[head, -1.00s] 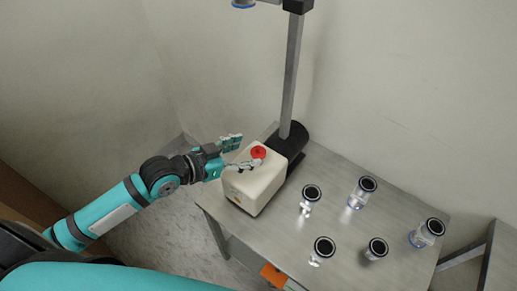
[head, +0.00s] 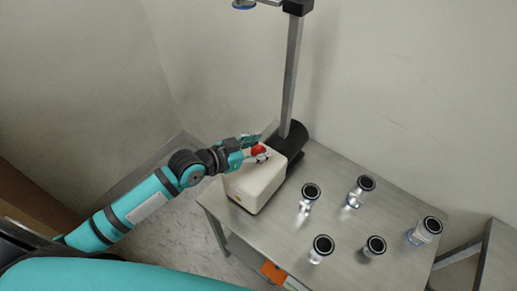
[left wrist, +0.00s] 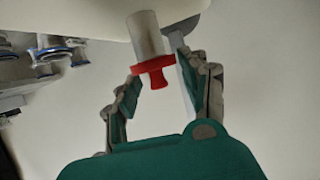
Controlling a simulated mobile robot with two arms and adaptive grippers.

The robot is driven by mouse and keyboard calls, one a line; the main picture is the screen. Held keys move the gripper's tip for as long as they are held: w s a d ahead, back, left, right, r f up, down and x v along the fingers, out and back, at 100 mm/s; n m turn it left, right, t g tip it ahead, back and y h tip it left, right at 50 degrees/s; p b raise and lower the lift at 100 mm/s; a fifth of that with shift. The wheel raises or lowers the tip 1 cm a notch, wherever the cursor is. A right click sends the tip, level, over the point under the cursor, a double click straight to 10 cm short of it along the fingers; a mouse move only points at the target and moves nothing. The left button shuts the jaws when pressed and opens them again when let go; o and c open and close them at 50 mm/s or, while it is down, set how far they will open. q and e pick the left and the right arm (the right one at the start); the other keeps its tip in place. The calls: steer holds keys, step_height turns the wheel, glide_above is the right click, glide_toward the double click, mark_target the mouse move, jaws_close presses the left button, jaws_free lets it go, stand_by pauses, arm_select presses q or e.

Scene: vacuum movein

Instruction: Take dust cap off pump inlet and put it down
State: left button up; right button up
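The red dust cap (head: 258,148) sits on top of the cream pump box (head: 257,188) at the left end of the metal table. In the left wrist view the red cap (left wrist: 155,72) has a wide flange and a narrower knob, and is on the end of the pale inlet tube (left wrist: 146,34). My left gripper (head: 262,149) is open, with one finger on each side of the cap. In the left wrist view a gap shows between the fingers (left wrist: 157,75) and the cap's knob. My right gripper is not in view.
A grey post (head: 292,75) on a black base rises right behind the pump. Several clear jars with black-rimmed tops, such as one in front (head: 323,246), stand on the table (head: 345,222) to the right. An orange item (head: 273,273) shows below the table's front edge.

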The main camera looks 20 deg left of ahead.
mark_target(260, 147)
arm_select(q)
steer(key=c, duration=0.3)
steer(key=shift+s, duration=0.1)
steer(key=shift+r, duration=0.6)
steer(key=c, duration=0.4)
step_height(260, 147, up, 2)
steer(key=shift+d+r, duration=0.15)
steer(key=shift+r, duration=0.05)
steer(key=shift+c, duration=0.5)
steer(key=s, duration=0.4)
steer(key=s+r+b, duration=0.1)
steer(key=s, duration=0.9)
steer(key=shift+s+d+r+b, duration=0.15)
steer(key=shift+d+b, duration=0.2)
jaws_close()
steer(key=shift+s+r+p, duration=0.4)
steer(key=shift+r+p, duration=0.4)
steer(key=shift+p, duration=0.35)
steer(key=shift+s+r+p, duration=0.4)
steer(key=shift+r+p, duration=0.35)
steer(key=shift+p, duration=0.35)
